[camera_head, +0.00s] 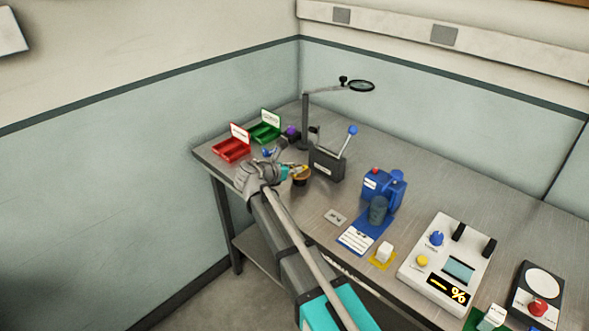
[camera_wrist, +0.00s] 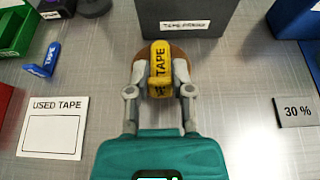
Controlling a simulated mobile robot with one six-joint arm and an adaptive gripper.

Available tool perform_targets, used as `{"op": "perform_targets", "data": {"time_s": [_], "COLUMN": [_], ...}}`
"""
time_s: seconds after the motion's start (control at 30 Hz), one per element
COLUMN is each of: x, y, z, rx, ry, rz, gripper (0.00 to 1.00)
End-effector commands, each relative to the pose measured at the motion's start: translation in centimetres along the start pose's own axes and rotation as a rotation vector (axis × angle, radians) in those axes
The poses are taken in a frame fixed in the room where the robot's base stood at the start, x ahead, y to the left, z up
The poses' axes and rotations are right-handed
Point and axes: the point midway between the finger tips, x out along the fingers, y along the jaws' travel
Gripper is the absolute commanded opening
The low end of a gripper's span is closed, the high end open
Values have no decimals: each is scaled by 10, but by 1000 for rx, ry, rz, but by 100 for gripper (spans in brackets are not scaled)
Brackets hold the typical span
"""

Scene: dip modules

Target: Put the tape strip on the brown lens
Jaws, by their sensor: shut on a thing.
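The yellow tape strip (camera_wrist: 160,66), lettered "TAPE", is between the fingertips of my gripper (camera_wrist: 160,78), which is shut on it. It also shows as a small yellow piece in the head view (camera_head: 297,169). The brown lens (camera_wrist: 141,66) is a round brown disc directly beneath the tape and fingertips, partly hidden by them. In the head view the brown lens (camera_head: 301,181) shows just below the gripper. I cannot tell whether the tape touches the lens.
A dark grey box with a blue-knobbed lever (camera_head: 326,165) stands just behind the lens. A "USED TAPE" card (camera_wrist: 53,128) lies to the left, a "30 %" plate (camera_wrist: 297,112) to the right. Red (camera_head: 231,151) and green (camera_head: 264,132) bins stand at the back left.

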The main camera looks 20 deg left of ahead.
Motion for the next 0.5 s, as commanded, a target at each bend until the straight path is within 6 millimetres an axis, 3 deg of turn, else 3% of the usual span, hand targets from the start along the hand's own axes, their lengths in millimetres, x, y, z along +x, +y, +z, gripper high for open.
{"op": "perform_targets", "data": {"time_s": [0.03,0.2,0.5], "x": [0,0,0], "y": [0,0,0], "z": [-1,0,0], "rx": [0,0,0], "ry": [0,0,0], "rz": [0,0,0], "gripper": [32,63,63]}}
